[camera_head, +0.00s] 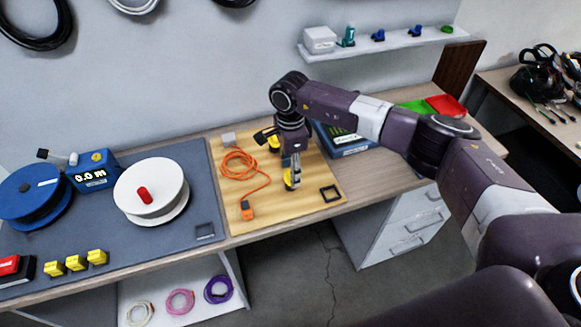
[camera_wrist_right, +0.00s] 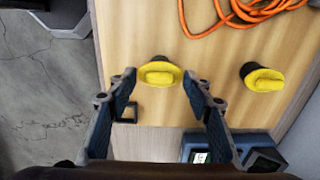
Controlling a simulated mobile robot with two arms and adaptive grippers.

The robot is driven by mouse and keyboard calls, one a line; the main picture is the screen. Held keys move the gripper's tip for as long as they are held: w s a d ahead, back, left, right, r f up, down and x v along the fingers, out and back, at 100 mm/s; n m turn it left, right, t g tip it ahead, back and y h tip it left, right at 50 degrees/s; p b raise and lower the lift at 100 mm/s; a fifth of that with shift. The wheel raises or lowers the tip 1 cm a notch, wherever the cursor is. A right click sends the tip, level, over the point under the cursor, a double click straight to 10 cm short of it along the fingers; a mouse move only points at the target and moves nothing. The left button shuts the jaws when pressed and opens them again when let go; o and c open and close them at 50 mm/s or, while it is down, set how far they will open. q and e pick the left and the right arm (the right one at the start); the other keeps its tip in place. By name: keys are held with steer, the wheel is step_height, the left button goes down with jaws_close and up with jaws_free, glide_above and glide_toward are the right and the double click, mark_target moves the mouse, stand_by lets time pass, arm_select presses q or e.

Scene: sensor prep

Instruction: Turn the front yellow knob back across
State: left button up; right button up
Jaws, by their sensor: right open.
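The front yellow knob (camera_head: 288,184) stands on the light wooden board, mostly behind my right gripper (camera_head: 293,174) in the head view. In the right wrist view this knob (camera_wrist_right: 158,71) is a yellow disc with a raised ridge running left to right on a dark base. My right gripper (camera_wrist_right: 159,82) is open, pointing down, with a finger on either side of the knob and gaps visible. The back yellow knob (camera_wrist_right: 263,78) stands apart; it also shows in the head view (camera_head: 273,143). My left gripper is not in view.
An orange cable (camera_head: 238,165) lies coiled left of the knobs. A small black square frame (camera_head: 330,193) lies to the right on the wooden board (camera_head: 240,222). A blue box (camera_head: 347,146) stands beyond it. A grey mat (camera_head: 205,185) with spools lies left.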

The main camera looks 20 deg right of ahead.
steer(key=c, duration=1.1)
steer(key=shift+c, duration=0.2)
steer(key=shift+f+m+b, duration=0.2)
steer(key=shift+m+b, duration=0.95)
steer(key=shift+m, duration=0.05)
steer(key=m+b, duration=0.2)
steer(key=m, duration=0.1)
steer(key=shift+m+b, duration=0.3)
steer(key=m+b, duration=0.3)
steer(key=m, duration=0.3)
steer(key=shift+r, duration=0.1)
steer(key=m+b, duration=0.2)
steer(key=m, duration=0.3)
steer(key=shift+r+m+b, duration=0.1)
steer(key=shift+m+b, duration=0.2)
steer(key=shift+m, duration=0.1)
